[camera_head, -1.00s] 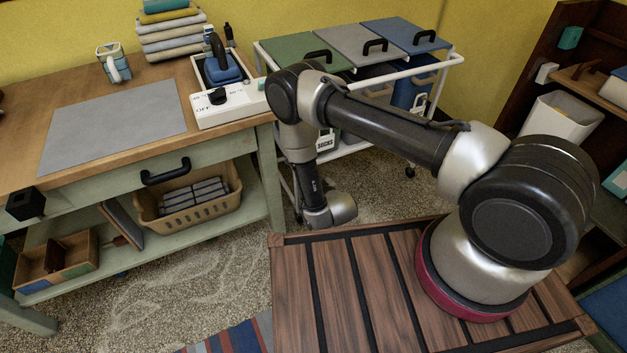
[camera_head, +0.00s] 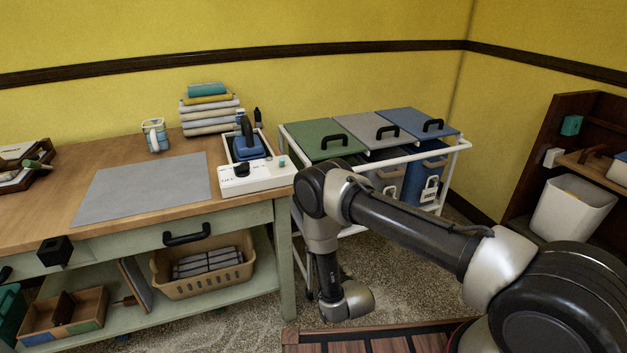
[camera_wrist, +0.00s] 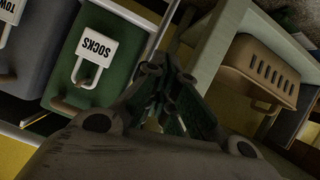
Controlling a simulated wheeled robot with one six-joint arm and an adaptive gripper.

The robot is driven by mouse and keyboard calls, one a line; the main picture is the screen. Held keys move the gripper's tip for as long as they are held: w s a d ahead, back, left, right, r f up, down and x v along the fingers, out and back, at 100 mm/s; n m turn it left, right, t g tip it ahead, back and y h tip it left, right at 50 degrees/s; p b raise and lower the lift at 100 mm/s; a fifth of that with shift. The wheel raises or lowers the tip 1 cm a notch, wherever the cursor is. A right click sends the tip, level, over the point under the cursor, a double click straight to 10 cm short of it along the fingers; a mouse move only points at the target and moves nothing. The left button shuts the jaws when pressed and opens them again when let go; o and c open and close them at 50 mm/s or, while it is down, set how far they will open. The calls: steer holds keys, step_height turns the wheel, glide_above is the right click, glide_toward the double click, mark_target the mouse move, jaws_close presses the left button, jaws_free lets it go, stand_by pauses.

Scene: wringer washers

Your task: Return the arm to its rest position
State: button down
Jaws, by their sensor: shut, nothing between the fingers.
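My arm reaches in from the right in the head view, its upper link roughly level and its outer part hanging down beside the workbench. Its silver wrist end is low, above the speckled floor. My gripper (camera_wrist: 170,90) shows in the wrist view, its dark fingers close together with nothing held. In the head view the fingers cannot be made out. In the wrist view the green bin with a SOCKS tag (camera_wrist: 97,50) is left of the fingers, and the tan basket (camera_wrist: 262,70) is right of them, both apart from them.
The workbench (camera_head: 140,135) carries a grey mat (camera_head: 145,190), folded towels (camera_head: 210,110) and a white switch box (camera_head: 255,178). The basket (camera_head: 205,285) sits on its lower shelf. A white cart (camera_head: 462,147) with lidded bins stands behind my arm. A shelf unit (camera_head: 530,165) is at right.

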steer(key=s+d+f+g+h, duration=0.1)
steer(key=s+d+f+g, duration=0.1)
steer(key=s+f+g, duration=0.4)
steer(key=s+d+f+g+h, duration=0.2)
steer(key=s+d+g, duration=0.1)
steer(key=s, duration=0.4)
steer(key=s+d+r+m+g, duration=0.1)
steer(key=s+d+r+g, duration=0.1)
steer(key=r, duration=1.1)
steer(key=s+d+r+g+h, duration=0.1)
steer(key=s+d+r+g, duration=0.15)
steer(key=r, duration=0.95)
steer(key=s+d+r+m+g, duration=0.1)
steer(key=d+r+g, duration=0.15)
steer(key=r, duration=1.05)
steer(key=s+d+r+m+t, duration=0.1)
steer(key=s+d+r, duration=0.3)
steer(key=r, duration=0.6)
steer(key=s+d+r+m+t, duration=0.1)
steer(key=s+d+r+t, duration=0.3)
steer(key=r, duration=0.5)
steer(key=s+d+r+m+t, duration=0.1)
steer(key=s+d+r+t, duration=0.1)
steer(key=s+d+r, duration=0.4)
step_height(320, 180, up, 5)
steer(key=shift+s+d+f+t+y, duration=0.15)
steer(key=shift+s+d+t+y, duration=0.05)
steer(key=shift+s+t+y, duration=0.1)
